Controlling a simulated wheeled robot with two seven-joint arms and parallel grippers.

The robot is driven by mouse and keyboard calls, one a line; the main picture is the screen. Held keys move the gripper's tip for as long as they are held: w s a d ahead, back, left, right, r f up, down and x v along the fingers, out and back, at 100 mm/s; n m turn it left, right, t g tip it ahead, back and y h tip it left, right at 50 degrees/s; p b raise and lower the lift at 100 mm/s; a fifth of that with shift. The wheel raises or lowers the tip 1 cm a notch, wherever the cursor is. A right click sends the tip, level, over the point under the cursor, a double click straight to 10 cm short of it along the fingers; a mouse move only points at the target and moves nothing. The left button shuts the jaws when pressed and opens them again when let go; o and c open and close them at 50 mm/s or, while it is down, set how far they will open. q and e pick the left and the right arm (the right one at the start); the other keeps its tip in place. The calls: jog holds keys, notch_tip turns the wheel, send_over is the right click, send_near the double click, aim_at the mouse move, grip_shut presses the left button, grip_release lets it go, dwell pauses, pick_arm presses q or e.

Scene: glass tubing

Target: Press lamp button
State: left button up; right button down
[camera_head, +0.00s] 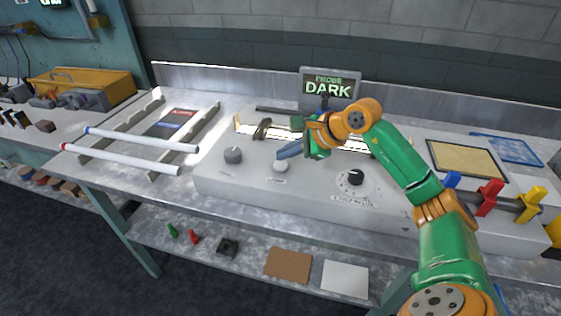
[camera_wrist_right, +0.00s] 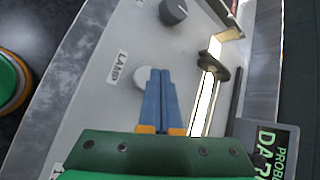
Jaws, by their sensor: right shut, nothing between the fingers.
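The lamp button (camera_head: 281,166) is a pale round knob on the sloped front of the grey console. In the right wrist view the button (camera_wrist_right: 140,77) stands beside the LAMP label, partly hidden by my fingers. My right gripper (camera_head: 279,156) has its blue fingers shut and empty, with the tips just above and behind the button. In the right wrist view the shut fingertips (camera_wrist_right: 160,72) overlap the button's edge; I cannot tell whether they touch it. My left gripper is in neither view.
A grey knob (camera_head: 233,155) lies left of the button and a black dial (camera_head: 355,177) lies right. A bright tube (camera_wrist_right: 203,105) runs behind. The display (camera_head: 329,88) reads PROBE DARK. Two white rods (camera_head: 130,160) rest on racks at left; coloured clamps (camera_head: 490,197) stand at right.

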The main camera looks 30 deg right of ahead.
aim_at(286, 165)
notch_tip(286, 165, up, 6)
jog(key=p, duration=0.5)
jog(key=shift+f, duration=0.1)
